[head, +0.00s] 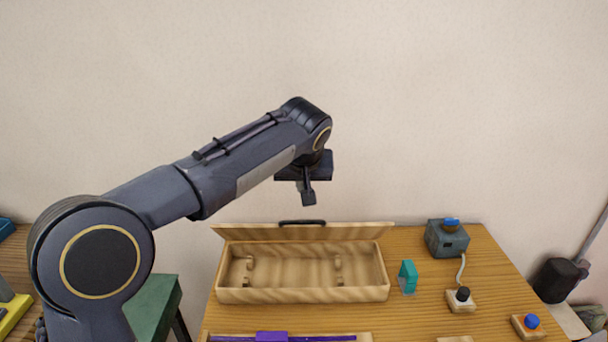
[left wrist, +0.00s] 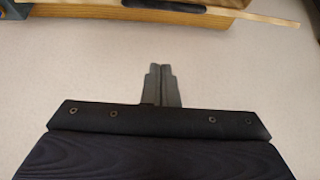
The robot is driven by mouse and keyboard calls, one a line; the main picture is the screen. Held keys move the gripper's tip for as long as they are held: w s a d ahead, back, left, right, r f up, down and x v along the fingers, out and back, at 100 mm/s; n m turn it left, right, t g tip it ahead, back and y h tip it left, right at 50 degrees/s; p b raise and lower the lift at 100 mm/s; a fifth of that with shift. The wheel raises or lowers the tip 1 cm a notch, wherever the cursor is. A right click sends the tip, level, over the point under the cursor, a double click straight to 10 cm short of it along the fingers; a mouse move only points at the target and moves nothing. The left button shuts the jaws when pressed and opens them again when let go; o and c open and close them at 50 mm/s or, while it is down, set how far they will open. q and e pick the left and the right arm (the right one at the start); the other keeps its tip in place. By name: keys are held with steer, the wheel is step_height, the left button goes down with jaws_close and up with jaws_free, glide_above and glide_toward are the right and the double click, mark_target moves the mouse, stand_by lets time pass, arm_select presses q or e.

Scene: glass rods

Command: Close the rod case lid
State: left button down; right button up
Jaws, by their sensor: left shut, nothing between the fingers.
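The wooden rod case (head: 303,295) stands on the table with its lid (head: 240,233) raised at the back edge. A dark handle (head: 302,222) sits on the lid's top edge. The case interior shows small wooden rod supports and no rod that I can see. My left gripper (head: 308,198) is shut and empty, pointing down above and behind the raised lid, apart from it. In the left wrist view the shut fingers (left wrist: 162,70) show against the wall, with the lid's edge (left wrist: 262,17) and dark handle (left wrist: 178,6) at the top. My right gripper is not in view.
Right of the case on the table (head: 410,325) are a teal block (head: 408,277), a grey box with a blue top (head: 447,240), a black-knobbed piece (head: 462,299) and a blue button (head: 531,321). A tray with a purple rod (head: 310,338) lies in front. A green stool (head: 155,305) stands left.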

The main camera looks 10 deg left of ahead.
arm_select(q)
steer(key=x, duration=0.4)
steer(key=shift+s+d+f, duration=0.25)
steer(key=shift+s+f, duration=0.75)
steer(key=shift+f, duration=0.2)
steer(key=shift+s+f, duration=0.25)
steer(key=shift+f, duration=0.1)
